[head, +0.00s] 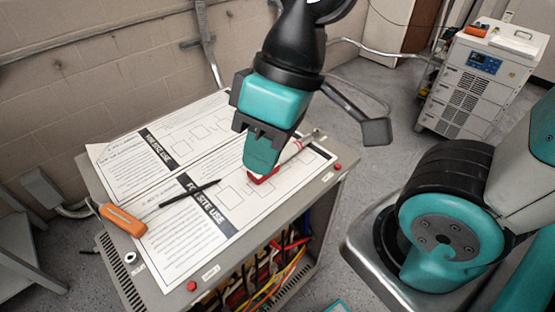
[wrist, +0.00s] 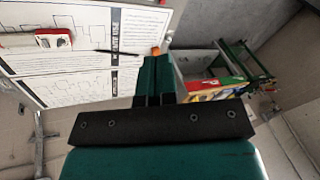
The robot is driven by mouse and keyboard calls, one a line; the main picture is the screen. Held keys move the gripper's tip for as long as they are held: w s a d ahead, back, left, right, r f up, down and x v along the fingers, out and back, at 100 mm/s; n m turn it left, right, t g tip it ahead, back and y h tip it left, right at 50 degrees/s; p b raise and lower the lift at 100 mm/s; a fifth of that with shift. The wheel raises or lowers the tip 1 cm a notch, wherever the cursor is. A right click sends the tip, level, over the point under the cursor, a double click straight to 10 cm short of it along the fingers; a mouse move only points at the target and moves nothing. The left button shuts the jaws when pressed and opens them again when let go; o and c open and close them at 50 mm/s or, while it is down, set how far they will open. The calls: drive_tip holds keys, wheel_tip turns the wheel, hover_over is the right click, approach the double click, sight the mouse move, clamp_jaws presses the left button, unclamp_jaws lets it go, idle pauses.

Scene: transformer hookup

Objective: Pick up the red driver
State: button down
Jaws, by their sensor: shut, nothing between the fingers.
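The red driver (head: 265,178) lies on the paper sheets on top of the grey cabinet. In the head view my gripper hides part of it; a red end shows under the fingertips and a pale shaft runs up to the right. In the wrist view the red driver (wrist: 52,38) is at the upper left, clear of the fingers. My gripper (head: 257,170) points down over the cabinet top, with its fingers shut and empty. Its fingertips also show in the wrist view (wrist: 155,60). I cannot tell their exact height above the paper.
An orange-handled tool (head: 123,220) lies at the cabinet's left edge, with a black pen (head: 190,194) near it. Printed sheets (head: 160,150) cover most of the top. Several coloured wires (head: 275,268) hang in the open front. A white cabinet unit (head: 480,85) stands at the back right.

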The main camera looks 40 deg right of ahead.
idle(0.3)
drive_tip(key=c, duration=1.5)
unclamp_jaws()
drive_tip(key=shift+w, duration=0.1)
drive_tip(key=shift+c, duration=0.2)
drive_tip(key=o, duration=0.7)
drive_tip(key=w, duration=0.1)
drive_tip(key=w+d+f+n+b, duration=0.1)
drive_tip(key=w, duration=0.1)
drive_tip(key=shift+w+d+f+h, duration=0.15)
drive_tip(key=shift+f+h, duration=0.05)
drive_tip(key=shift+h, duration=0.1)
drive_tip(key=shift+o, duration=1.1)
drive_tip(key=w+d+f+n+h+b, duration=0.1)
drive_tip(key=w+d+f+n+b, duration=0.1)
drive_tip(key=w, duration=0.5)
drive_tip(key=shift+d+f+n+t+b, duration=0.35)
drive_tip(key=shift+d+f+n, duration=0.2)
drive_tip(key=shift+d+n, duration=0.4)
drive_tip(key=w+d+f+n+h+b, duration=0.35)
drive_tip(key=w+d+f+n, duration=0.45)
drive_tip(key=w+d, duration=0.5)
drive_tip(key=shift+y, duration=0.45)
drive_tip(key=f, duration=1.1)
drive_tip(key=shift+s+d+f+p, duration=0.2)
drive_tip(key=shift+s+f+p, duration=0.1)
drive_tip(key=shift+s+f, duration=0.05)
drive_tip(key=shift+s+f+p, duration=0.1)
drive_tip(key=shift+f+p, duration=0.45)
drive_tip(key=shift+f, duration=2.1)
